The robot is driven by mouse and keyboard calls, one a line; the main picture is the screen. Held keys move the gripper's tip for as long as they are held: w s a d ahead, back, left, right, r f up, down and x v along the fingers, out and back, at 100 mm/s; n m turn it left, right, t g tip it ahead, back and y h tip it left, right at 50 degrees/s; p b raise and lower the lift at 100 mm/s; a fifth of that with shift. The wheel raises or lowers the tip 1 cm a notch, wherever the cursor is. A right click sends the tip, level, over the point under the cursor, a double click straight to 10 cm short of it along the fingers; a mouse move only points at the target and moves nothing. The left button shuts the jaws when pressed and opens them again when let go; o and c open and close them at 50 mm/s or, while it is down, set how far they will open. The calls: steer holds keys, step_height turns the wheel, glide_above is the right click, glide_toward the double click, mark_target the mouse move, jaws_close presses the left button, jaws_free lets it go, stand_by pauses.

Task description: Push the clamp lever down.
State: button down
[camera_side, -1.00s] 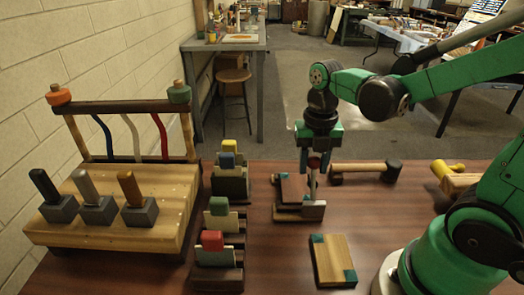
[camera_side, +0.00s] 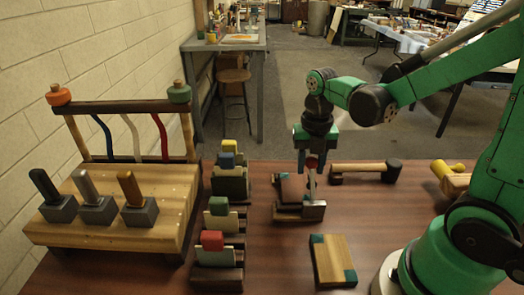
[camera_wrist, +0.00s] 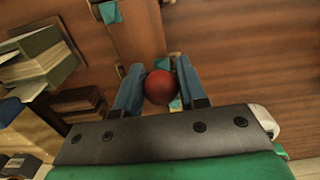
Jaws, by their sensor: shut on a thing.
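The clamp (camera_side: 313,213) stands on the table, right of the row of small stands in the side view. A lever with a red ball knob (camera_wrist: 160,87) rises from its right side and looks nearly upright. My gripper (camera_side: 311,168) points down over the lever. In the wrist view my gripper (camera_wrist: 161,76) has its two blue fingers on either side of the red knob, shut on it. A reddish-brown block (camera_side: 292,188) sits at the clamp, left of the lever. The fingers partly hide the knob in the side view.
A wooden board with teal corners (camera_side: 331,262) lies in front of the clamp. A mallet (camera_side: 362,172) lies to its right. Several small stands with coloured blocks (camera_side: 212,242) line the left. A wooden rack (camera_side: 110,241) is farther left. Table between board and stands is clear.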

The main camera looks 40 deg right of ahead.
mark_target(307, 176)
steer(key=shift+w+d+f, duration=0.2)
steer(key=shift+f, duration=0.35)
steer(key=shift+w+d+f, duration=0.1)
steer(key=shift+w+f, duration=0.05)
steer(key=shift+f, duration=0.15)
steer(key=c, duration=0.8)
jaws_free()
steer(key=shift+c, duration=0.2)
steer(key=shift+r, duration=0.1)
jaws_close()
steer(key=shift+w+d+f, duration=0.1)
steer(key=shift+f, duration=0.7)
steer(key=shift+w+d+f, duration=0.1)
steer(key=shift+f, duration=0.7)
